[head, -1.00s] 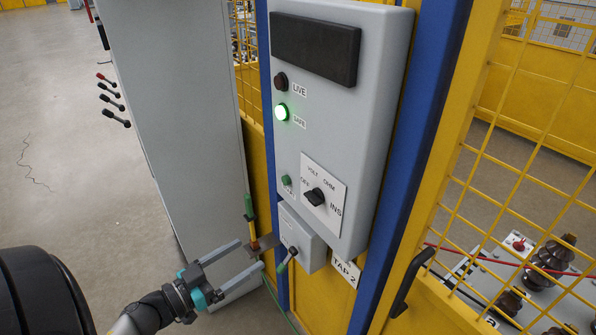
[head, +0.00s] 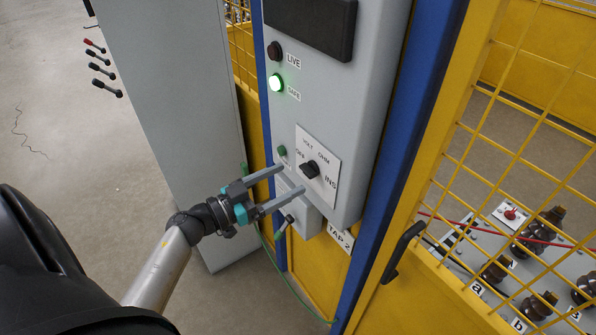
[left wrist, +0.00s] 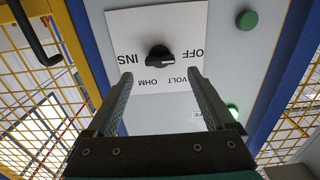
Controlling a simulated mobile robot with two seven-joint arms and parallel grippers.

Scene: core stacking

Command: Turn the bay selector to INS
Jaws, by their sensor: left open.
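The bay selector (head: 309,170) is a black knob on a white plate marked OFF, VOLT, OHM and INS, low on the grey control box (head: 345,110). In the left wrist view the knob (left wrist: 158,57) appears upside down, with INS on the left and OFF on the right. A light mark shows on its OFF/VOLT side; its exact setting is hard to tell. My left gripper (head: 291,178) is open and empty in front of the plate. In the left wrist view its fingers (left wrist: 160,74) lie either side of the knob, apparently short of it. My right gripper is out of view.
A green button (head: 282,151) sits left of the plate. The SAFE lamp (head: 276,83) glows green; the LIVE lamp (head: 274,51) is dark. A smaller box with a lever (head: 284,226) hangs below. Yellow mesh (head: 500,150) stands right, a grey cabinet (head: 185,110) left.

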